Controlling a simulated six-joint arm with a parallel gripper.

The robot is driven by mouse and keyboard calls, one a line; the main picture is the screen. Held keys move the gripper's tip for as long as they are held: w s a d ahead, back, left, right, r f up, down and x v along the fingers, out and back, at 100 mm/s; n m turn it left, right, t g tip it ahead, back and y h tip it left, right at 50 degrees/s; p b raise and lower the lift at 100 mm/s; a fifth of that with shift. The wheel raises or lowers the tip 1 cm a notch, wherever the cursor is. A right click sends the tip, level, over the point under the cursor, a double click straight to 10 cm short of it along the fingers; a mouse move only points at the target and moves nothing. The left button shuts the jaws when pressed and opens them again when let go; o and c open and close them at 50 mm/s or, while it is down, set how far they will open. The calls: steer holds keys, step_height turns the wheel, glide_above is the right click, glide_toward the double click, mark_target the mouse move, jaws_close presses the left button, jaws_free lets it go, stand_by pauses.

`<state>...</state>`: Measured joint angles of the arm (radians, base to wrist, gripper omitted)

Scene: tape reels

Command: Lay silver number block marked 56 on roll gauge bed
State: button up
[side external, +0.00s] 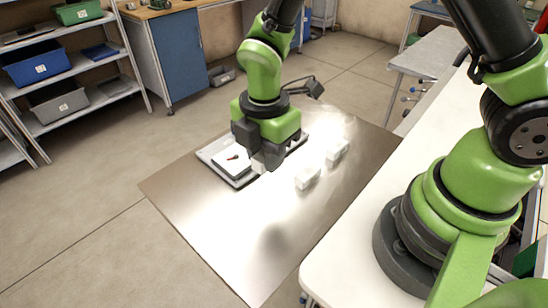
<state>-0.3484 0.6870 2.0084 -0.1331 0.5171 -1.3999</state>
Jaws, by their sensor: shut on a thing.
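My gripper (268,161) points down over the metal-topped table, at the right side of a pale flat fixture (211,150), which may be the roll gauge bed. Its jaws are shut on a small block, mostly hidden by the fingers; its number cannot be read. A light square plate with a dark edge and a small red mark (232,161) sits at the fixture's front. Two pale blocks, one nearer (307,177) and one farther (337,149), lie apart to the right of my gripper. Glare hides any numbers on them.
The shiny table (215,210) is bare in its front half. A white bench (345,245) borders it on the right. Shelves with bins (60,70) and a blue cabinet (172,57) stand well behind.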

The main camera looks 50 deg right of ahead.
steer(key=w+d+r+m, duration=0.1)
steer(key=w+d, duration=1)
steer(key=d, duration=0.3)
step_height(320, 180, down, 5)
steer(key=shift+s+d+r, duration=0.1)
steer(key=shift+s+r, duration=0.05)
steer(key=shift+f, duration=2.4)
steer(key=shift+f, duration=0.1)
steer(key=o, duration=1)
steer(key=shift+c, duration=0.2)
